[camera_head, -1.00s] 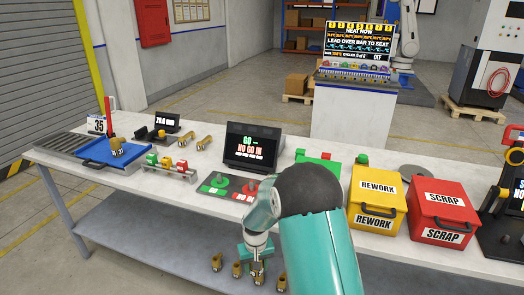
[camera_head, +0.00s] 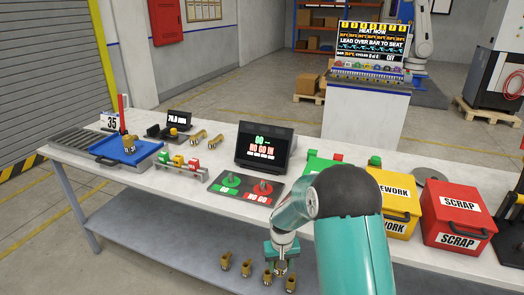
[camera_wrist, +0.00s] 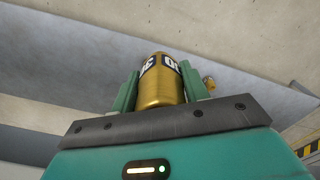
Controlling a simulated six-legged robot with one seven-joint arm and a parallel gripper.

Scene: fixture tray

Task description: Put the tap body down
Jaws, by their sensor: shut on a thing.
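My gripper (camera_head: 281,258) is low in front of the table in the head view, over the grey lower shelf. It is shut on a brass tap body (camera_head: 282,269), whose lower part shows below the fingers. In the wrist view the held tap body (camera_wrist: 162,82) is a brass cylinder with dark and white markings, between the two green fingers (camera_wrist: 162,90). Several other brass tap bodies stand in a row beside it, one just left (camera_head: 267,277) and one just right (camera_head: 291,284). I cannot tell whether the held one touches the shelf.
The lower shelf (camera_head: 170,235) is bare left of the row. On the table stand a blue tray (camera_head: 128,155) with a brass part, a GO/NO GO gauge plate (camera_head: 246,188), a dark screen (camera_head: 265,146), a yellow REWORK box (camera_head: 399,228) and a red SCRAP box (camera_head: 456,215).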

